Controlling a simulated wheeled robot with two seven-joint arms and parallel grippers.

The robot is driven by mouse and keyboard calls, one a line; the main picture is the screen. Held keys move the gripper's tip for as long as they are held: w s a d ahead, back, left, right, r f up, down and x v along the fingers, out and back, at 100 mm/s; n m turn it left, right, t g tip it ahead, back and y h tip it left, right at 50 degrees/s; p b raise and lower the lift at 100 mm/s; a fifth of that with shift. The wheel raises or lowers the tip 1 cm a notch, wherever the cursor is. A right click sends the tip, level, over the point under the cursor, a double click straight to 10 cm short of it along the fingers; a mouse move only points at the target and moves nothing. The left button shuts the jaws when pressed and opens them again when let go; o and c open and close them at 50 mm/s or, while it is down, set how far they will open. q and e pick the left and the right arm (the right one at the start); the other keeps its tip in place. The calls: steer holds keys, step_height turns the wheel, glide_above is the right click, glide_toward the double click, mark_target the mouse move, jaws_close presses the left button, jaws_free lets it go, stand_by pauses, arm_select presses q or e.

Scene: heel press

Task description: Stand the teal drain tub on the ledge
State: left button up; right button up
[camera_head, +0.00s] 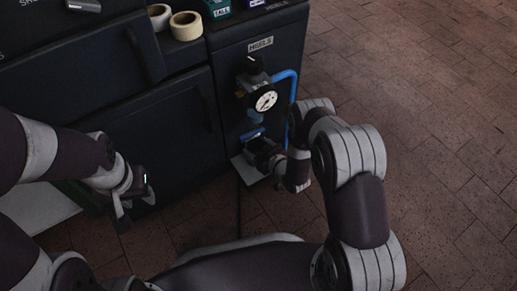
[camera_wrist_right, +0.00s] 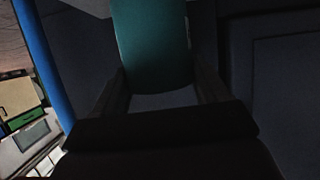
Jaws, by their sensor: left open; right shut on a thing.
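The teal drain tub (camera_wrist_right: 152,45) shows in the right wrist view, between the two fingers of my right gripper (camera_wrist_right: 162,85), which is shut on it. In the head view my right gripper (camera_head: 262,155) is low at the front of the dark cabinet, under the pressure gauge; the tub cannot be made out clearly there. A pale ledge (camera_head: 244,173) sticks out just below and left of that gripper. Whether the tub touches the ledge is hidden. My left gripper (camera_head: 122,208) is open and empty, in front of the cabinet's lower door.
A round gauge (camera_head: 265,100) and a blue hose (camera_head: 293,88) are on the cabinet front, close to my right wrist. Tape rolls (camera_head: 186,26) and a green box (camera_head: 219,9) sit on top. The brick floor (camera_head: 440,110) at right is clear.

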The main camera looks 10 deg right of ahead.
steer(key=shift+f, duration=0.35)
